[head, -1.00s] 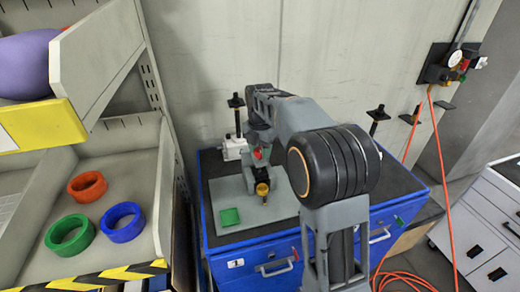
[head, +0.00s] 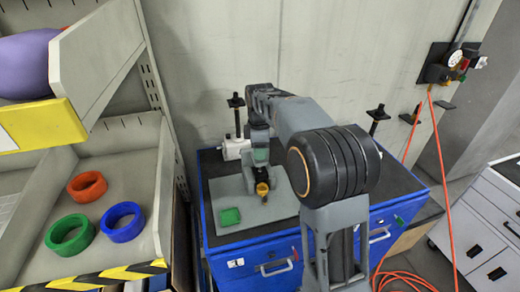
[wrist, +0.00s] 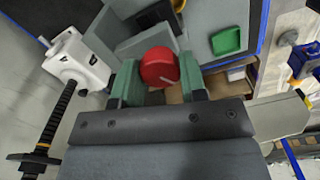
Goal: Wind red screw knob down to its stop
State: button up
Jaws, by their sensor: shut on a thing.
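The red screw knob (wrist: 160,67) shows in the wrist view as a round red cap with a pale mark at its lower edge. My gripper (wrist: 159,76) has its two green fingers on either side of the knob and is shut on it. Grey blocks of the jack fixture stand just beyond the knob. In the head view my gripper (head: 261,156) is over the grey plate (head: 278,209), and the knob is hidden there. How far the screw sits from its stop cannot be seen.
A green square tray (head: 230,216) lies on the plate, on the blue cabinet (head: 250,249). A white block (wrist: 76,60) with a black threaded rod (wrist: 55,120) stands beside the fixture. Shelves with colored rings (head: 87,186) are at left. An orange hose (head: 440,170) hangs at right.

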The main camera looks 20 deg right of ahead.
jog(key=m, duration=0.6)
jog(key=shift+r, duration=0.25)
jog(key=m, duration=0.6)
jog(key=shift+w+m, duration=0.1)
jog(key=shift+m, duration=0.3)
jog(key=m, duration=1.1)
jog(key=shift+m, duration=0.4)
jog(key=m, duration=1)
jog(key=shift+m, duration=0.4)
jog(key=m, duration=0.3)
jog(key=shift+m, duration=0.3)
jog(key=m, duration=0.5)
jog(key=shift+m, duration=2.5)
